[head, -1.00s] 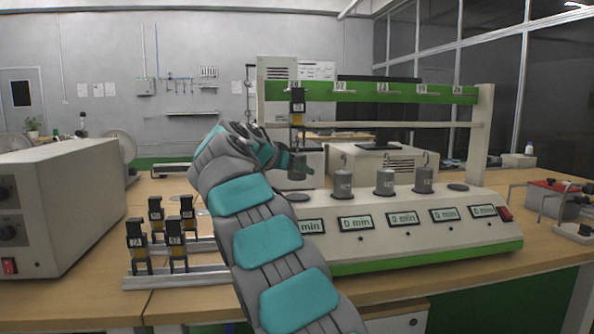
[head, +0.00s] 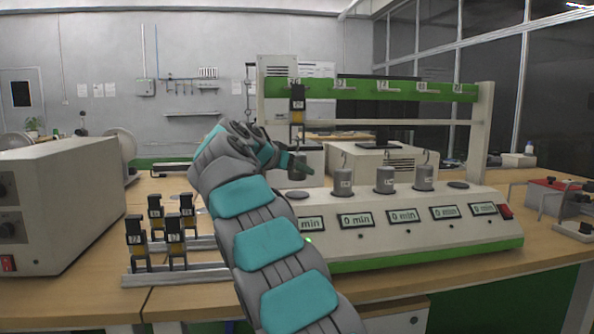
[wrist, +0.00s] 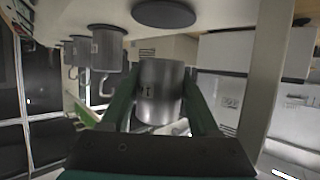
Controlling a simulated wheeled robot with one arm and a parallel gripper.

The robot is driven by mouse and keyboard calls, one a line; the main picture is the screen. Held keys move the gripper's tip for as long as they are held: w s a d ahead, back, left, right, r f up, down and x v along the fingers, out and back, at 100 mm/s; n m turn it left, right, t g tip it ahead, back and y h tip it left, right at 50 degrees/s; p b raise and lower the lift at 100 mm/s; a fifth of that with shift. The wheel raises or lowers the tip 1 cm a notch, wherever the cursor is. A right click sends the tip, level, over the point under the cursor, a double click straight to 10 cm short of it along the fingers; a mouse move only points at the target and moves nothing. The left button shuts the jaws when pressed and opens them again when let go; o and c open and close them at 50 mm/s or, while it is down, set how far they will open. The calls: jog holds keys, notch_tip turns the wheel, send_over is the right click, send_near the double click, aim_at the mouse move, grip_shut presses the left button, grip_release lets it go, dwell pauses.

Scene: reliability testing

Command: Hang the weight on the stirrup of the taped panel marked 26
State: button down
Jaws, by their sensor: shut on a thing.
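My gripper (head: 290,163) is shut on a grey cylindrical weight (head: 297,167), upright below the leftmost end of the green rack bar. In the wrist view the weight (wrist: 160,90) sits between the two green fingers (wrist: 162,105). A dark panel with a yellow label (head: 297,103) hangs from the leftmost hook, directly above the weight. Its number is too small to read surely. A thin stirrup (head: 297,132) hangs below the panel, close above the weight's top. I cannot tell whether the weight's hook is in it.
Three hooked weights (head: 384,180) stand on the sloped console (head: 420,238); the rightmost disc (head: 458,184) is empty. Several panels (head: 174,240) stand on a rail at left. A small green light (head: 308,241) shows under the leftmost display. A beige box (head: 65,200) fills the left side.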

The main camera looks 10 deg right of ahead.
jog(key=shift+r, duration=0.15)
jog(key=c, duration=0.5)
grip_release()
jog(key=o, duration=0.5)
jog(key=shift+c, duration=0.2)
jog(key=shift+s+a, duration=0.1)
